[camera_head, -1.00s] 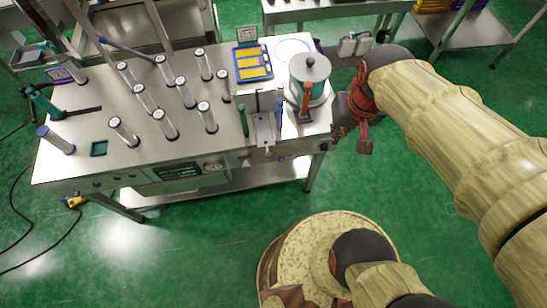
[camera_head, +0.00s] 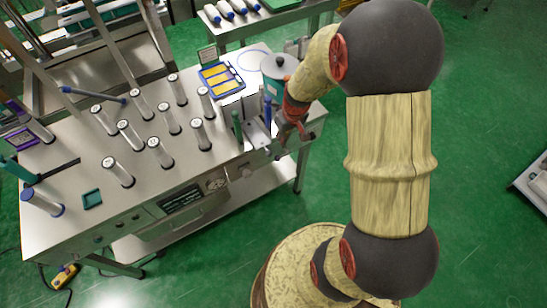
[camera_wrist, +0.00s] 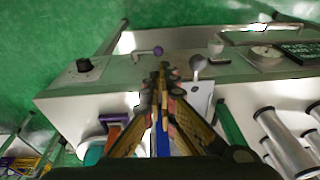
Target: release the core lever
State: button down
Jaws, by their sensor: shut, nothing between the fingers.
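My gripper (camera_head: 284,144) is at the front edge of the steel table, by the sleeve fixture. In the wrist view my gripper (camera_wrist: 163,72) has its fingertips together, with nothing seen between them. Just beyond the tips, a short lever with a purple ball (camera_wrist: 157,51) sticks out from the front panel. A second lever with a grey ball (camera_wrist: 197,62) stands to its right, by the metal plate (camera_wrist: 200,95). I cannot tell for sure which is the core lever, or whether the fingertips touch either one. The arm partly hides this corner in the head view.
A teal pot (camera_head: 273,76) stands behind my gripper. A green post (camera_wrist: 230,128) and a blue post (camera_wrist: 163,143) flank the plate. A black knob (camera_wrist: 84,65) and a gauge (camera_wrist: 266,52) are on the panel. Several clear tubes (camera_head: 160,152) stand left. Open floor lies in front.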

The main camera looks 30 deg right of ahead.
jog(key=w+f+b, duration=0.1)
jog(key=f, duration=0.3)
jog(key=f+b, duration=0.2)
jog(key=f, duration=0.3)
jog(key=w+f+b, duration=0.1)
jog(key=f, duration=0.3)
jog(key=shift+w+a+f+b, duration=0.3)
jog(key=shift+w+b, duration=0.05)
jog(key=shift+b, duration=0.05)
jog(key=shift+s+a+f+b, duration=0.2)
jog(key=shift+a+f+b, duration=0.4)
jog(key=shift+f+b, duration=0.3)
notch_tip(320, 180, up, 14)
jog(key=p, duration=0.6)
send_over(276, 159)
jog(key=s+a, duration=0.2)
jog(key=s, duration=0.1)
